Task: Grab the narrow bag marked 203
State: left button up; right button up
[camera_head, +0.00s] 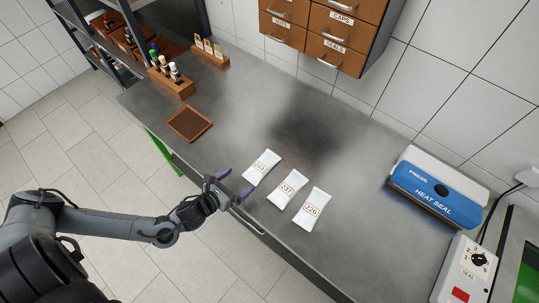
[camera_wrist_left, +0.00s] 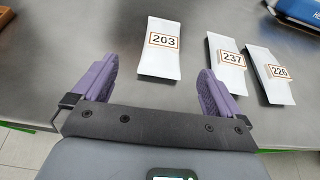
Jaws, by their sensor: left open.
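The narrow white bag marked 203 (camera_head: 261,167) lies flat on the grey table, leftmost of three bags in a row. It also shows in the left wrist view (camera_wrist_left: 158,62), ahead of and between my fingers. The bag marked 237 (camera_head: 287,189) and the bag marked 226 (camera_head: 312,209) lie to its right. My left gripper (camera_head: 235,183) is at the table's front edge, just left of the 203 bag. Its purple fingers are apart with nothing between them, and it also shows in the left wrist view (camera_wrist_left: 154,87). My right gripper is not in view.
A brown tray (camera_head: 189,122), a wooden block with bottles (camera_head: 171,79) and a card holder (camera_head: 210,53) stand at the left. A blue heat sealer (camera_head: 437,191) and a switch box (camera_head: 467,269) stand at the right. Drawers (camera_head: 331,46) hang at the back. The table's middle is clear.

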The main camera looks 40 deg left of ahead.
aim_at(257, 170)
pick_arm(q)
jog(key=x, duration=0.3)
jog(key=shift+d+f, duration=0.15)
jog(key=shift+f, duration=0.1)
jog(key=shift+b+x, duration=0.3)
jog(key=shift+x, duration=0.65)
jog(key=shift+d+x, duration=0.2)
jog(key=shift+x, duration=2.3)
jog(key=shift+s, duration=0.1)
jog(key=c, duration=1.2)
